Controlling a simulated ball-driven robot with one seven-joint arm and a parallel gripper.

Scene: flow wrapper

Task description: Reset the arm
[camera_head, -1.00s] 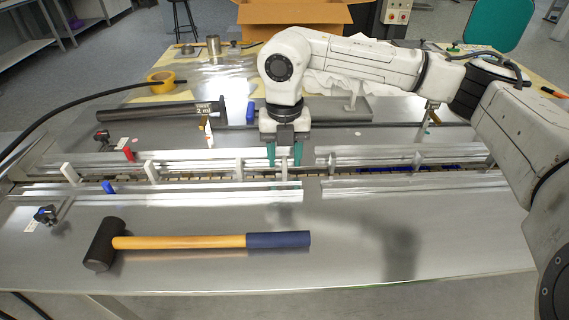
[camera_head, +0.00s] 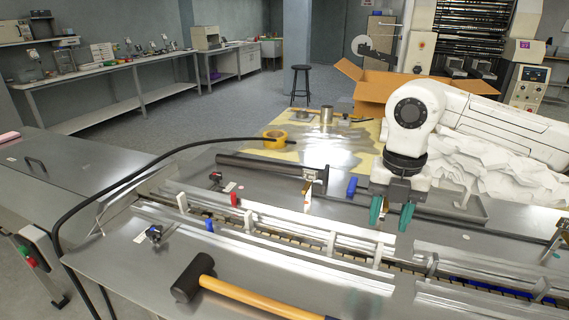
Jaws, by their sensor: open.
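My gripper (camera_head: 391,213) is at the right of the view, at the end of my white arm. Its two green fingers point down and stand apart, with nothing between them. It hangs above the steel machine bed, near the far side rail of the conveyor channel (camera_head: 310,238). The gap between the fingertips and the rail is hard to judge. The rest of my arm runs out of the right edge of the view.
A mallet (camera_head: 250,292) lies at the front of the steel bed. A dark roller (camera_head: 265,166), a yellow tape roll (camera_head: 275,138), a metal cup (camera_head: 327,115) and an open cardboard box (camera_head: 375,92) are behind the rails. A black cable (camera_head: 130,178) arcs over the left side.

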